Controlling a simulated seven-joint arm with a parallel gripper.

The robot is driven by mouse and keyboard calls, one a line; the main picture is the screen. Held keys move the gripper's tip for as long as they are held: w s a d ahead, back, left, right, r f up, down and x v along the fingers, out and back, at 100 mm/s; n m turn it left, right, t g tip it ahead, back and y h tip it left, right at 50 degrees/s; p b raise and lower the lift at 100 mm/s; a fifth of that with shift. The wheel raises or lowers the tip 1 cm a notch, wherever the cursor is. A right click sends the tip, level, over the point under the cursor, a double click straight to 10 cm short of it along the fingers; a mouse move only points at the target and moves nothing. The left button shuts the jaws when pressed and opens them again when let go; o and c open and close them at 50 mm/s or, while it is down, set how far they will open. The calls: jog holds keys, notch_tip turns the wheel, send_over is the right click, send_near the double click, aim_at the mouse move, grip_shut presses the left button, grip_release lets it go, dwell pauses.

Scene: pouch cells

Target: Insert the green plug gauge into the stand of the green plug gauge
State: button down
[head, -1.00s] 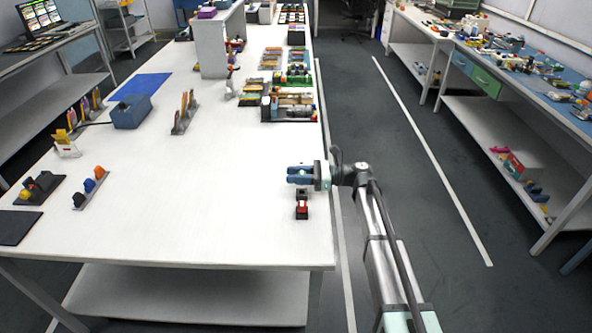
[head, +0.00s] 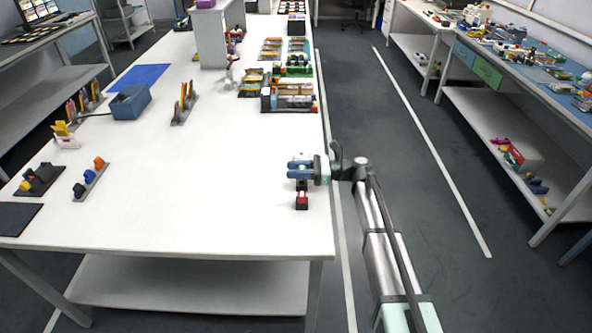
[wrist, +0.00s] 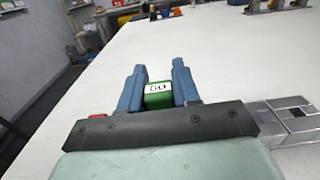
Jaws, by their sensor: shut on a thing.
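The green plug gauge (wrist: 159,95) is a green block with a white "GO" label. In the wrist view it sits between the two blue fingers of my gripper (wrist: 160,88), which are shut on it. In the head view my gripper (head: 298,170) points left over the right edge of the white table, and the green gauge cannot be made out. A silver block with a dark square opening (wrist: 294,112) is at the right in the wrist view. I cannot tell whether it is the green gauge's stand.
A red-topped dark piece (head: 302,197) stands just in front of my gripper. The white table (head: 200,200) is clear to the left. Racks with coloured pieces (head: 91,179) stand at the left. A blue box (head: 130,102) and filled trays (head: 290,95) are farther back.

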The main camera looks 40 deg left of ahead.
aim_at(297, 182)
jog(key=shift+f, duration=1.7)
dwell(0.8)
jog(key=c, duration=0.7)
grip_release()
jog(key=shift+c, duration=0.2)
jog(key=v, duration=1.3)
jog(key=shift+w+d, duration=0.25)
